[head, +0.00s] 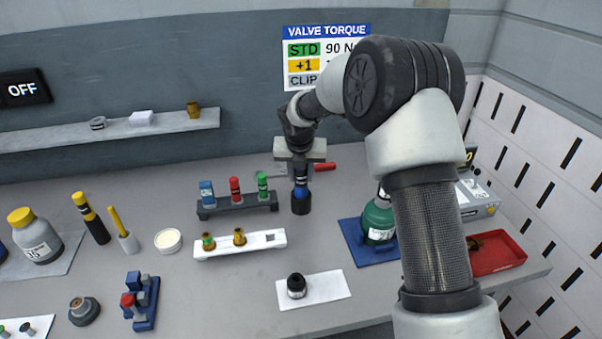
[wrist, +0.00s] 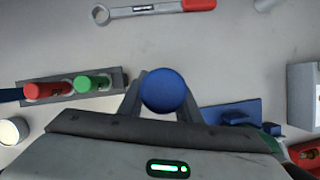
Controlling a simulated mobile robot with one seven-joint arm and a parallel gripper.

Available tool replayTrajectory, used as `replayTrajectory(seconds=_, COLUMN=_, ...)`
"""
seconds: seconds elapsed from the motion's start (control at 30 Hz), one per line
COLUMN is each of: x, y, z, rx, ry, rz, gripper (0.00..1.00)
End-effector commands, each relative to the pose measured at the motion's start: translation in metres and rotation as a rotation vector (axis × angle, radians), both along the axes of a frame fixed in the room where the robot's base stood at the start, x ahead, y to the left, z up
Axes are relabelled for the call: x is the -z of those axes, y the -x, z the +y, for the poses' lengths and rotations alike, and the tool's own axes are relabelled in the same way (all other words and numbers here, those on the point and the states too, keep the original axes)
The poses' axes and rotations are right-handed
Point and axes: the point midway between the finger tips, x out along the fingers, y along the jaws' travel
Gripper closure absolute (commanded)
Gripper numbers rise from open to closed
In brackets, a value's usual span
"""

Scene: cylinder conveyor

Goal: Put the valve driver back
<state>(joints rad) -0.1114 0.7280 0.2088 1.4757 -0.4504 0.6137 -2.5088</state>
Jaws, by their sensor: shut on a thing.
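My gripper (head: 300,176) points down over the back middle of the table. It is shut on a blue-topped tool (head: 301,192), which I take to be the valve driver. In the wrist view the round blue top (wrist: 163,90) sits between the two fingers (wrist: 165,112). A black cylinder (head: 301,206) shows directly below the blue part. I cannot tell whether it is the tool's lower end or a separate holder, nor whether it touches the table.
A dark rack (head: 237,206) with blue, red and green pieces stands just left. A white block (head: 213,251) with two brass pieces is nearer. A red-handled wrench (head: 323,167) lies behind. A green bottle (head: 378,222) on a blue base and a red tray (head: 505,255) are right.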

Motion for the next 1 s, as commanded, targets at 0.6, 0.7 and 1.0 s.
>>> replayTrajectory(seconds=0.6, x=0.012, y=-0.001, z=0.000, rx=-0.001, ry=0.000, rz=-0.005, gripper=1.00)
replayTrajectory(seconds=0.7, x=0.015, y=-0.001, z=0.000, rx=-0.001, ry=0.000, rz=-0.005, gripper=1.00)
replayTrajectory(seconds=1.0, x=0.022, y=-0.001, z=0.000, rx=-0.001, ry=0.000, rz=-0.004, gripper=1.00)
